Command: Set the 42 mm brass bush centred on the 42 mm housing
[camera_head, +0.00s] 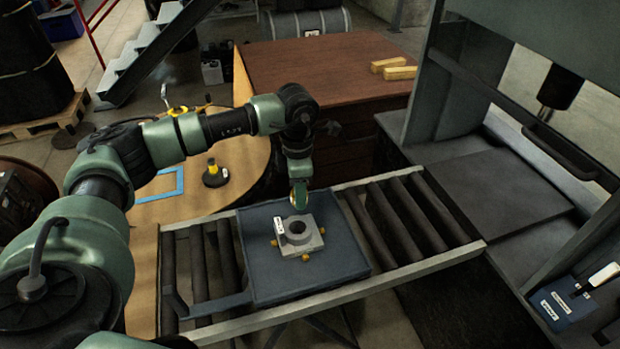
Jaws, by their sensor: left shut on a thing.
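A light grey housing (308,246) with a round dark bore and a small white label sits on the dark blue tray (343,262), with small brass-coloured pegs around its base. My left gripper (300,192) is above and just behind the housing, pointing down. It is shut on the brass bush (294,201), of which only a thin brass-coloured edge shows; the gripper hides the rest. The bush is apart from the housing, and its exact height over the bore is hard to tell. My right gripper is not in view.
The tray rests on a roller conveyor (407,218) leading right to a press with a dark bed (500,190). A round wooden table (245,160) holds a yellow-topped dark object (214,174) and a blue frame (165,183). A wooden cabinet (320,62) stands behind.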

